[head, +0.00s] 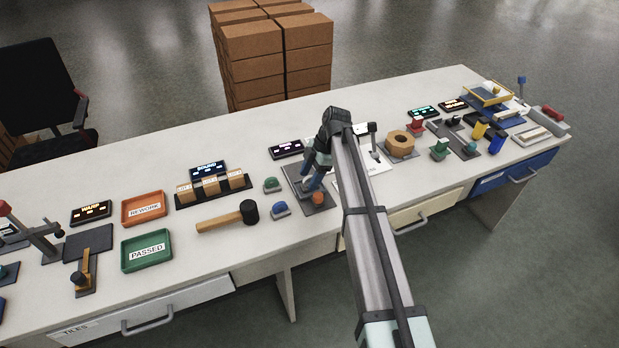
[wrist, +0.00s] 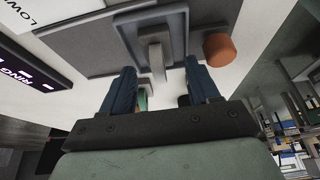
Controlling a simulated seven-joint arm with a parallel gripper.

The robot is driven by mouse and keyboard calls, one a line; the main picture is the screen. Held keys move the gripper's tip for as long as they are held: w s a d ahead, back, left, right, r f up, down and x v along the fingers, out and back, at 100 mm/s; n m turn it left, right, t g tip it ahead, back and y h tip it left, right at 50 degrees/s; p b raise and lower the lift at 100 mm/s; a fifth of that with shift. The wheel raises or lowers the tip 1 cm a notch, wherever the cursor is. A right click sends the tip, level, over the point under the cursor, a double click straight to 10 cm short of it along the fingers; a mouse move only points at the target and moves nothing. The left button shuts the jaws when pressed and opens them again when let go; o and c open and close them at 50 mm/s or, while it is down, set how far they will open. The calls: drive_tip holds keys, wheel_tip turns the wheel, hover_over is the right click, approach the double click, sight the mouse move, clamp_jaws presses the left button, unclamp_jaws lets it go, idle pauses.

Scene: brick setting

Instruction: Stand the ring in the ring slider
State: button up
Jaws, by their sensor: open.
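My gripper (wrist: 160,69) is open, its two dark blue fingers apart, over the grey plate of the station beside the purple-lit display. In the wrist view a light grey upright piece (wrist: 156,58) stands between and just beyond the fingertips. It may be the ring seen edge-on or part of the slider; I cannot tell which. The grey base (wrist: 100,44) lies behind it, with an orange round knob (wrist: 219,49) at its right.
The purple-lit display (head: 287,148) stands behind the plate. A wooden nut-shaped piece (head: 400,142) stands to the right.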

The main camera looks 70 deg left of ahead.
drive_tip(key=v, duration=1.1)
